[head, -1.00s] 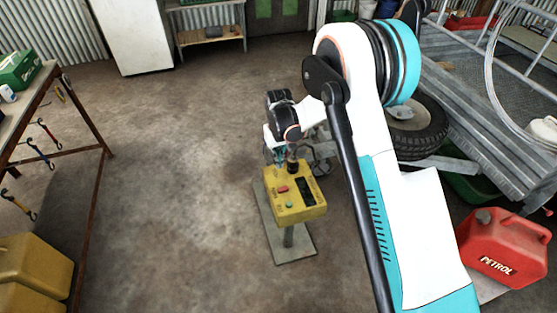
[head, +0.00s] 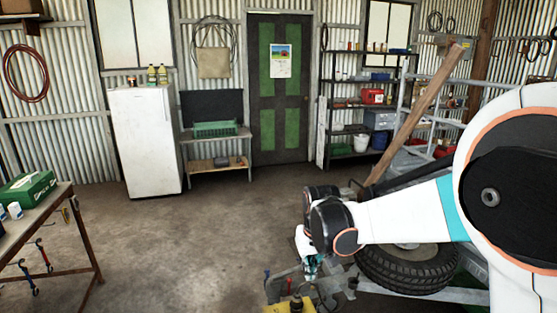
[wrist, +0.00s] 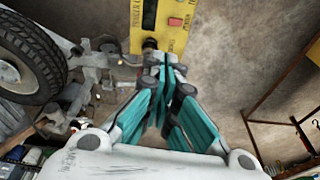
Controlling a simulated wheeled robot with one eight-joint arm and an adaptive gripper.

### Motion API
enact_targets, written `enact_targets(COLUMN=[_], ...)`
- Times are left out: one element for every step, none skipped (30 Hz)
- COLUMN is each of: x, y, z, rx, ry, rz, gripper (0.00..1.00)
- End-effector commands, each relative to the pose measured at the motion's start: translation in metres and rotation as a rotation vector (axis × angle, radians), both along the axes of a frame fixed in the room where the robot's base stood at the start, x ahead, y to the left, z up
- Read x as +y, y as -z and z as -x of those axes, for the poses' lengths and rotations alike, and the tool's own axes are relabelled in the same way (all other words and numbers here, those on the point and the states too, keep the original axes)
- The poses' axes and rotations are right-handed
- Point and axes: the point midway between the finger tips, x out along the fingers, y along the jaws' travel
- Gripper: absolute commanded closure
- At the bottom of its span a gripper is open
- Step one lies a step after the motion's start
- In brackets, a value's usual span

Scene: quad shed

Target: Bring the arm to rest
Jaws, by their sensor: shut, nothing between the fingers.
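My arm reaches in from the right of the head view, with my gripper (head: 311,268) hanging down above the floor near the trailer. In the wrist view the teal fingers of my gripper (wrist: 163,66) come together at the tips, and nothing shows between them. The yellow control box (head: 288,307) is at the bottom edge of the head view, mostly cut off. In the wrist view the yellow box (wrist: 181,42) lies just beyond the fingertips. I cannot tell whether the fingers touch it.
A trailer wheel (head: 408,266) is right of my gripper, partly behind my arm. A workbench (head: 45,215) stands at the left. A white fridge (head: 146,140) and a dark door (head: 279,88) are at the back. The floor (head: 190,250) left of my gripper is clear.

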Motion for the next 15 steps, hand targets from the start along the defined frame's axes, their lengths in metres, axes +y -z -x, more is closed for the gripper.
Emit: enact_targets(x=[-0.009, -0.012, -0.017, -0.021, -0.025, -0.030, -0.034, -0.038, -0.042, -0.046, -0.049, -0.054, -0.058, -0.061, -0.065], y=[-0.014, -0.022, -0.031, -0.038, -0.044, -0.053, -0.058, -0.064, -0.071, -0.076, -0.080, -0.086, -0.090, -0.093, -0.098], z=[0.012, 0.018, 0.026, 0.032, 0.038, 0.047, 0.053, 0.060, 0.069, 0.076, 0.083, 0.092, 0.100, 0.107, 0.116], rx=[-0.017, -0.028, -0.040, -0.051, -0.062, -0.076, -0.087, -0.097, -0.111, -0.121, -0.131, -0.146, -0.156, -0.166, -0.181], ry=[0.010, 0.014, 0.021, 0.025, 0.030, 0.036, 0.041, 0.047, 0.052, 0.057, 0.061, 0.069, 0.073, 0.077, 0.084], rz=[-0.003, -0.005, -0.007, -0.009, -0.011, -0.013, -0.015, -0.016, -0.017, -0.019, -0.020, -0.022, -0.023, -0.025, -0.026], gripper=[1.00, 1.00, 1.00, 1.00, 1.00, 1.00, 1.00, 1.00, 1.00, 1.00, 1.00, 1.00, 1.00, 1.00, 1.00])
